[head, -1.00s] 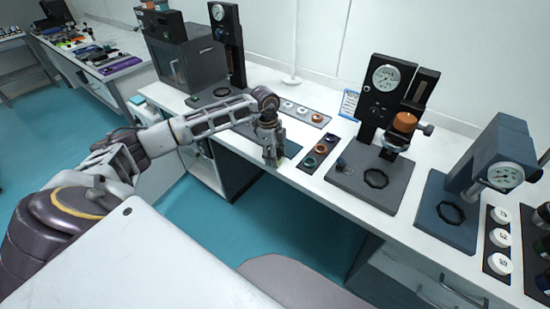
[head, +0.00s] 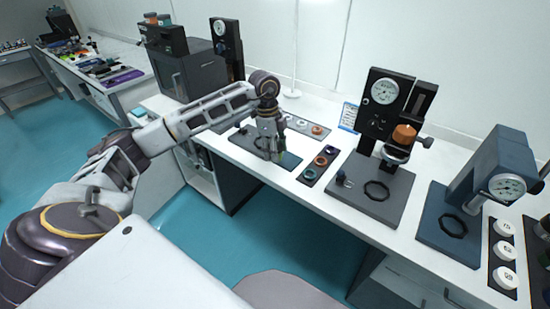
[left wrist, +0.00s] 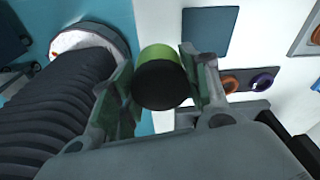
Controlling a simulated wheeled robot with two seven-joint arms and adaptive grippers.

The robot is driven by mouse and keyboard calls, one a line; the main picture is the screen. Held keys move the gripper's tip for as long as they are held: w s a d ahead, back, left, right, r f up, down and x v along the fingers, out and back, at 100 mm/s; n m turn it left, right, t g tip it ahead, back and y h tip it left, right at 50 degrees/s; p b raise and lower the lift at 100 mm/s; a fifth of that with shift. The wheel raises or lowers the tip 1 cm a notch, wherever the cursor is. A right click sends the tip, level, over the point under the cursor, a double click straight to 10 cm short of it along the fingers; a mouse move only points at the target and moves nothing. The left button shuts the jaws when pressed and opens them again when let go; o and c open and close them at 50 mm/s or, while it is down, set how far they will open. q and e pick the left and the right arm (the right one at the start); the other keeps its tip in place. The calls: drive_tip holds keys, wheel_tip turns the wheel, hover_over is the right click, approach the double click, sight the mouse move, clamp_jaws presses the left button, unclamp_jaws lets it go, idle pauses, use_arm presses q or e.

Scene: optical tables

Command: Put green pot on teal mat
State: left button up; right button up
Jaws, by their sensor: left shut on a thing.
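The green pot (left wrist: 160,72), with a bright green side and a dark end, sits between the fingers of my left gripper (left wrist: 160,85) in the left wrist view. The gripper is shut on it. The teal mat (left wrist: 210,30), a dark blue-green square, lies on the white table just beyond the pot, apart from it in that view. In the head view my left gripper (head: 268,152) hangs fingers-down over the table near its front edge and mostly hides the pot and mat. My right gripper is not in view.
A dark strip with coloured rings (head: 320,163) lies right of the gripper, and a grey strip with pale rings (head: 305,127) behind it. A gauge stand (head: 383,95) stands further right, with a blue gauge press (head: 485,180) beyond. A dark cabinet (head: 190,70) stands behind left.

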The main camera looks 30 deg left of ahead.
use_arm(q)
drive_tip(key=shift+r, duration=0.6)
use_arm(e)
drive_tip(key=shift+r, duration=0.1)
